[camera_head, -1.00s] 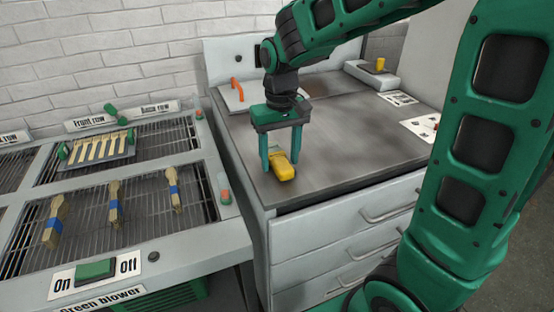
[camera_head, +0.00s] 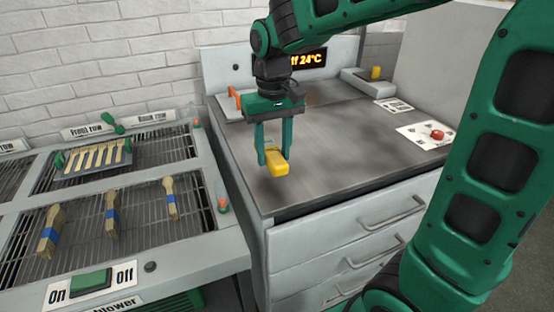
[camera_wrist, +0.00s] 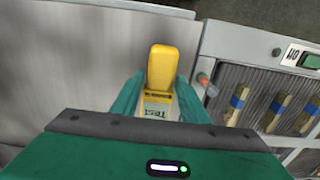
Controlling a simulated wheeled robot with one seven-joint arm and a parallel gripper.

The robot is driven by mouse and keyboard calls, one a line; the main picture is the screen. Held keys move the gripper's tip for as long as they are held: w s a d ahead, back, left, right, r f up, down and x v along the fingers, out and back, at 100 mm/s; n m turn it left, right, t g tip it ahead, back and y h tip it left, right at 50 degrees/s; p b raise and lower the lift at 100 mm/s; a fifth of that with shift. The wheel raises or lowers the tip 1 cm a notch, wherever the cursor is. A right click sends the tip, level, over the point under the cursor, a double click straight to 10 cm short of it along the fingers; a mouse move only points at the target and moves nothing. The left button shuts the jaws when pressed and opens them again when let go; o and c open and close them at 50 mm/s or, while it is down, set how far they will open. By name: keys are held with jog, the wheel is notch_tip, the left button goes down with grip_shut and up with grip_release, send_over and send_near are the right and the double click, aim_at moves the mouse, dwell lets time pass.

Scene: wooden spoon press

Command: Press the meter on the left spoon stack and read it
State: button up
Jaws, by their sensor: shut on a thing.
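My gripper (camera_head: 274,158) is shut on the yellow meter (camera_head: 278,165) and holds it just above the worktop, near its front left corner. The meter also shows between the green fingers in the wrist view (camera_wrist: 162,66), with a lettered label partly hidden close to my gripper. Three spoon stacks with blue bands stand on the front grill of the left bench. They are the left stack (camera_head: 48,236), the middle stack (camera_head: 112,213) and the right stack (camera_head: 170,197). All are left of my gripper and apart from it. The meter's reading cannot be made out.
The metal worktop (camera_head: 340,140) is mostly clear. A temperature display (camera_head: 310,58) stands at its back, partly behind my arm. A rack of loose spoons (camera_head: 97,156) sits behind the stacks.

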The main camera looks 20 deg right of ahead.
jog(key=s+a+r, duration=0.4)
jog(key=a+r, duration=0.2)
jog(key=a, duration=0.3)
jog(key=shift+s+a, duration=0.15)
jog(key=shift+a, duration=0.05)
jog(key=shift+d, duration=0.15)
